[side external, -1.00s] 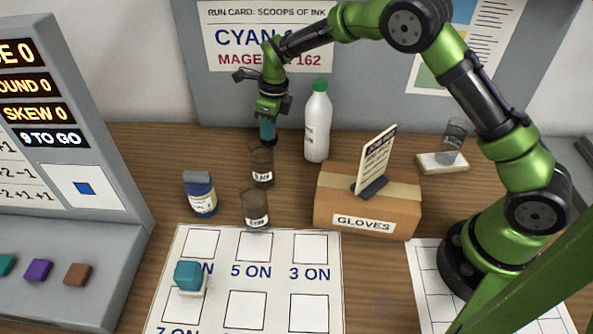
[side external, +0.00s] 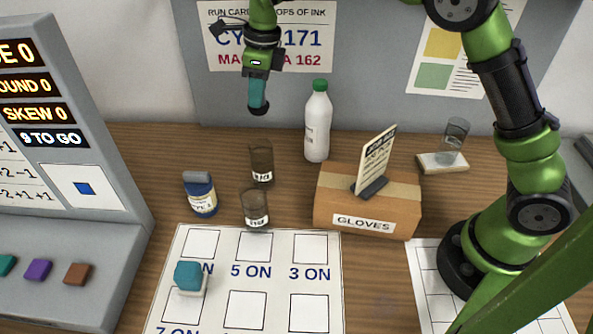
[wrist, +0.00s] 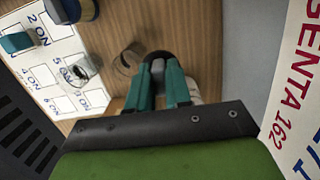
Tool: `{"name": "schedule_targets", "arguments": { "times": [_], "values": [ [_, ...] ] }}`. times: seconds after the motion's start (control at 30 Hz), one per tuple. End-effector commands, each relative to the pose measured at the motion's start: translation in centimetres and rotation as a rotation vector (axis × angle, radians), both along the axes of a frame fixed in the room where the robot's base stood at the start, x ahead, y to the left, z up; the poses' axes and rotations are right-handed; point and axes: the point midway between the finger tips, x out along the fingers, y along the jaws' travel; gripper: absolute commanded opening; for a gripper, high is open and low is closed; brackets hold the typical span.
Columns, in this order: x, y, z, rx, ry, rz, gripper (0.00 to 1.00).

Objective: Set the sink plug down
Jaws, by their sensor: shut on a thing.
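The sink plug (side external: 259,110) is a small dark round piece at the tips of the teal fingers. In the wrist view the plug (wrist: 160,55) shows as a dark rounded edge just beyond the fingertips. My gripper (side external: 258,98) is shut on it and holds it in the air, behind the two dark beakers and left of the white bottle. The gripper also shows in the wrist view (wrist: 158,72), with its fingers close together. The fingers hide part of the plug.
Two beakers, (side external: 261,164) and (side external: 255,209), stand below and in front. A blue-labelled jar (side external: 200,195), white bottle (side external: 317,125) and gloves box (side external: 335,195) stand near. The printed mat (side external: 220,275) holds a teal-topped block (side external: 188,275). Wood at the back left is clear.

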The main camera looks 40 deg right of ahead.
Motion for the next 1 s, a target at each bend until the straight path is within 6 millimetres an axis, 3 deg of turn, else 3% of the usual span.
{"name": "schedule_targets", "arguments": {
  "times": [0.17,0.27,0.5,0.7,1.0],
  "values": [
    [-4.4,4.9,0.7,0.002,-0.003,0.171,0.0],
    [-8.2,8.1,1.1,0.002,-0.004,0.303,0.0],
    [-19.7,14.2,1.5,-0.002,-0.006,0.677,0.0],
    [-28.4,15.9,0.9,-0.003,-0.006,0.953,0.0],
    [-35.5,15.5,-0.3,-0.003,-0.005,1.189,0.0]
  ]
}}
